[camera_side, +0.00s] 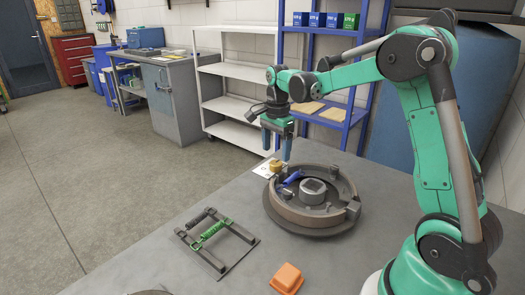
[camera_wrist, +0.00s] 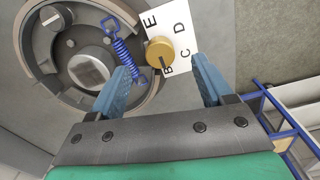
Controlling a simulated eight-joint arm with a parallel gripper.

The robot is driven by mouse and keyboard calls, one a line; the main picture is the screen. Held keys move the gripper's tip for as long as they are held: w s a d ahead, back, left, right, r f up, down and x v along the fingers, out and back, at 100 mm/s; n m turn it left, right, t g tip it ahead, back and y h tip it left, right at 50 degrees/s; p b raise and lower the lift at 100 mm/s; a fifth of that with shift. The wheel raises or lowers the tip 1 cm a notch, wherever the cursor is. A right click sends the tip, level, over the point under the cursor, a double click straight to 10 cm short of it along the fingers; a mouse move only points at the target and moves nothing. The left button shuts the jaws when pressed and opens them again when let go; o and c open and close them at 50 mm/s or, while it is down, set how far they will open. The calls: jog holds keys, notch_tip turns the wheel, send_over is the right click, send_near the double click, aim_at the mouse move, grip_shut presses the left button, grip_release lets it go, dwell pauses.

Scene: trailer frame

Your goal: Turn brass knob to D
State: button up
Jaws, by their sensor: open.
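The brass knob (camera_wrist: 160,52) sits at the edge of a white card (camera_wrist: 180,30) printed with the letters B, C, D and E. A dark line on the knob's face points toward the B. In the side view the knob (camera_side: 277,165) stands on the table beside the round metal drum. My gripper (camera_wrist: 162,65) is open, with the knob between its two blue fingers in the wrist view, apart from both. In the side view my gripper (camera_side: 277,150) points down over the knob. The exact height gap is hard to tell.
The round drum (camera_side: 340,218) with a blue spring (camera_wrist: 122,45) lies close beside the knob. A black frame with a green part (camera_side: 212,232) and an orange block (camera_side: 287,278) lie on the grey table (camera_side: 165,270). Blue shelving (camera_side: 333,35) stands behind.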

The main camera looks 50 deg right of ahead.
aim_at(275, 163)
jog(key=shift+f, duration=1.85)
grip_shut()
